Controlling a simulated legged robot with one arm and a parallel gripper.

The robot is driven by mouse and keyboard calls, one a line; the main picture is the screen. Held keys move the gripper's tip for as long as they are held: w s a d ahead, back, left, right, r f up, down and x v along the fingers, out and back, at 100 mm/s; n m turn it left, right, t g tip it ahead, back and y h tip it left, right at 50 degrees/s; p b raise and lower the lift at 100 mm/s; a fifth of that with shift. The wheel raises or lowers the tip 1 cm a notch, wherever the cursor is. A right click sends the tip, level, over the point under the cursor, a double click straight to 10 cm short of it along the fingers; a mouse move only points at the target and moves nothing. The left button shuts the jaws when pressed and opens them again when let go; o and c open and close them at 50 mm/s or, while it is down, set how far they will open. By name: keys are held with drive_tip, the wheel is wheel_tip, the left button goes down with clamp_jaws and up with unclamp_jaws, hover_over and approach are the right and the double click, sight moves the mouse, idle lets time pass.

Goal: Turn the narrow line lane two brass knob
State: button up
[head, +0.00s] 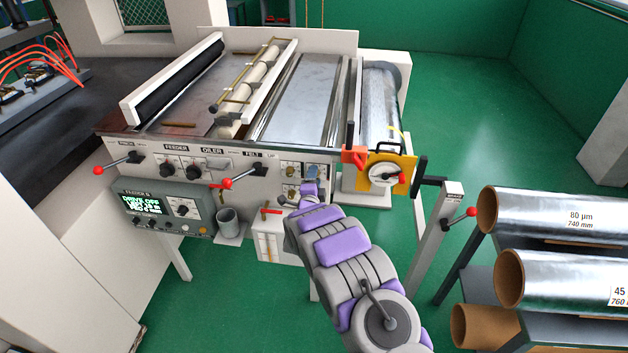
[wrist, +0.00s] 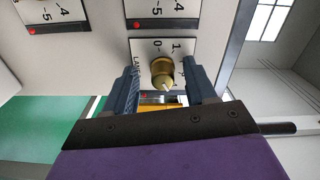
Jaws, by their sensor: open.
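A brass knob (wrist: 162,72) with a pale pointer stands on a small white plate marked 0 and 1 in the wrist view. The plate's lettering beginning "LAN" is partly covered by a finger, so the lane number cannot be read. My gripper (wrist: 160,84) is open, with one dark finger on either side of the knob. Whether the fingers touch it cannot be told. In the head view my gripper (head: 284,200) is at the right part of the machine's front panel, and the arm hides part of the knob area.
Two other plates with red dots and scales showing 4 and 5 lie beside the knob plate in the wrist view. The yellow crank plate (head: 385,175) and the red-handled post (head: 438,225) stand right of my arm. A cup (head: 228,222) stands to its left.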

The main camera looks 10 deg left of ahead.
drive_tip(key=s+p, duration=0.2)
drive_tip(key=s, duration=1.5)
drive_tip(key=shift+s+a, duration=0.15)
drive_tip(key=shift+a, duration=0.2)
